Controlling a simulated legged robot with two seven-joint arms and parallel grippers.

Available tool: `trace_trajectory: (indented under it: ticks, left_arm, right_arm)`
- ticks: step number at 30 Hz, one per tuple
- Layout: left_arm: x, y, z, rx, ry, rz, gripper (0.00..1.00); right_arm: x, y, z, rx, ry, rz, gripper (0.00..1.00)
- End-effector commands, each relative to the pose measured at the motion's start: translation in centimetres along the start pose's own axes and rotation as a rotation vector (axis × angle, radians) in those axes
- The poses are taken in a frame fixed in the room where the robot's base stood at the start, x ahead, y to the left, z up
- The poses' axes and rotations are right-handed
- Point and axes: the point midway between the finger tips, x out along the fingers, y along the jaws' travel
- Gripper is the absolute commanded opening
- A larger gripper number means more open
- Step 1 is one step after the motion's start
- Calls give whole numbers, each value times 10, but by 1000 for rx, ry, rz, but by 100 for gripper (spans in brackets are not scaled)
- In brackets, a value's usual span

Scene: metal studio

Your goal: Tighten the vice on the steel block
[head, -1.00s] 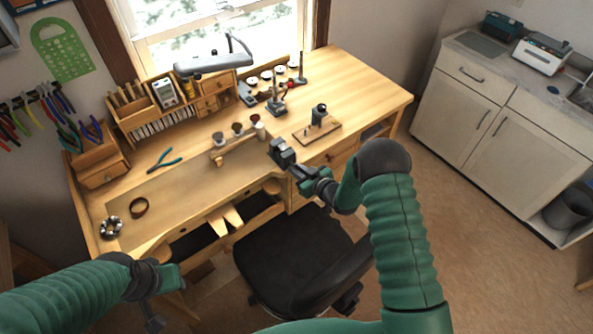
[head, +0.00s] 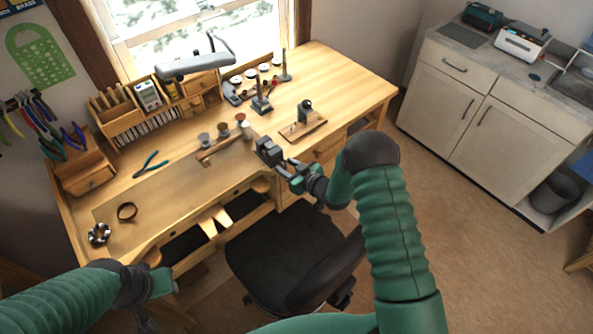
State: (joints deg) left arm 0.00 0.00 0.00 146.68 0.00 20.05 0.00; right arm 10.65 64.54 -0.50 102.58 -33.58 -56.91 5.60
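The dark grey vice (head: 268,151) is at the front edge of the wooden workbench, right of its recessed work area. The steel block is too small to tell apart from the vice jaws. My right gripper (head: 288,168) is at the front side of the vice, close to its screw and handle end. The gap between its fingers is too small to read, and I cannot tell whether it touches the handle. My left gripper (head: 160,284) is low at the left, in front of the bench and away from the vice; its fingers are unclear.
The workbench (head: 345,85) carries teal-handled pliers (head: 151,165), small cups (head: 223,130), a small stand on a wooden board (head: 303,122) and a lamp (head: 195,65). White cabinets (head: 450,95) are at the right.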

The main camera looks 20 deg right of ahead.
Motion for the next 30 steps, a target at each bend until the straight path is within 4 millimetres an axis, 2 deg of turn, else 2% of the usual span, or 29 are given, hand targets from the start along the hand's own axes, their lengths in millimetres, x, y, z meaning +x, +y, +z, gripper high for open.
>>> trace_trajectory:
  ticks: [5, 12, 16, 21, 29, 30]
  left_arm:
    - [10, 0, 2, 0, 0, 0, 33]
    - [22, 0, 5, 0, 0, 0, 33]
    - [26, 0, 6, 0, 0, 0, 33]
    - [28, 0, 6, 0, 0, 0, 33]
    - [27, 0, 6, 0, 0, 0, 33]
    - [28, 0, 7, 0, 0, 0, 33]
  right_arm:
    - [-39, 2, 2, 1, 0, 5, 38]
    - [-110, 3, 3, 2, 2, 5, 38]
    - [-140, 4, 2, 2, 3, 5, 38]
    - [-158, 3, 1, 2, 3, 2, 38]
    - [-161, 3, 1, 1, 3, 2, 38]
    - [-160, 3, 1, 1, 3, 2, 32]
